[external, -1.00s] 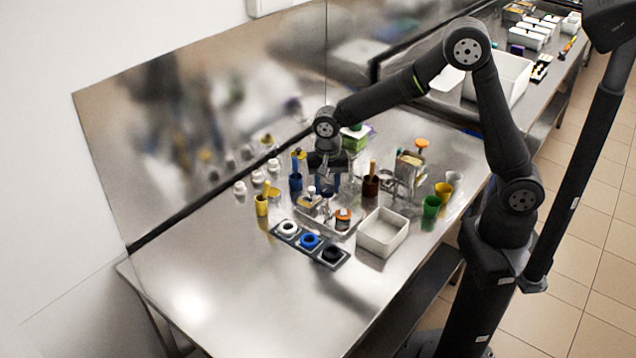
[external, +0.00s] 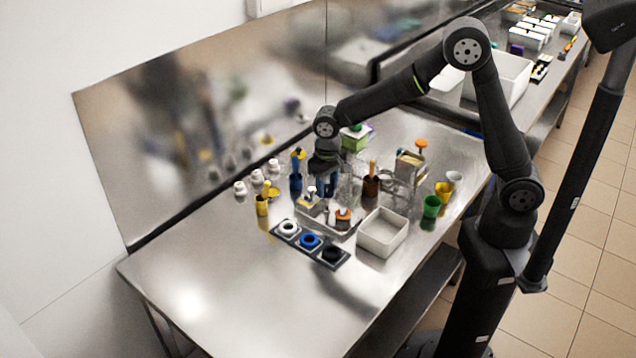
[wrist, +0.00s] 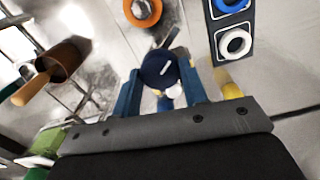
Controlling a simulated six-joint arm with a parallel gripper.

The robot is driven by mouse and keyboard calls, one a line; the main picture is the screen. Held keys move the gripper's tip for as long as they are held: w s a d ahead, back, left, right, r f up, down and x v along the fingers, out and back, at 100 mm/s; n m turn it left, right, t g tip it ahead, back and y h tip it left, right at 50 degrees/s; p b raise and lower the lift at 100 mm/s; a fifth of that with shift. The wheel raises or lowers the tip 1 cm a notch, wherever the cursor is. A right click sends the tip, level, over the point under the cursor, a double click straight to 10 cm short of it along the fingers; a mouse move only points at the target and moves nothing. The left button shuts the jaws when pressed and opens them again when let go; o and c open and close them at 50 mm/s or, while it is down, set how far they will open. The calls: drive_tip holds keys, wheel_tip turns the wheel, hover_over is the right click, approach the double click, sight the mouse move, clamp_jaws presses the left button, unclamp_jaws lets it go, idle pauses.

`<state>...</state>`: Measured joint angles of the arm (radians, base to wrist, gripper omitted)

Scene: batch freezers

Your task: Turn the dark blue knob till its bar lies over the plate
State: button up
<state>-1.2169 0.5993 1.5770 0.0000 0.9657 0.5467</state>
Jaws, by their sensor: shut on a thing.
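The dark blue knob (wrist: 158,68) shows in the wrist view as a round cap with a short white mark. A dark bar (wrist: 170,36) sticks out from it toward the top of the picture. My gripper (wrist: 160,80) has its two blue fingers on either side of the knob and is shut on it. In the external view my gripper (external: 327,186) points down over the middle of the table and hides the knob. I cannot pick out the plate for certain in either view.
An orange-topped piece (external: 343,214) stands close in front of my gripper. A dark panel with white, blue and black rings (external: 310,242) lies nearer the front. A white bin (external: 383,233) stands to the right; several coloured cups are around. The table's front left is clear.

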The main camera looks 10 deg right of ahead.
drive_tip(key=n, duration=0.5)
drive_tip(key=shift+n, duration=2.6)
drive_tip(key=o, duration=1)
drive_tip(key=shift+c, duration=0.2)
drive_tip(key=shift+r, duration=0.1)
wheel_tip(320, 180, up, 17)
drive_tip(key=shift+r, duration=0.15)
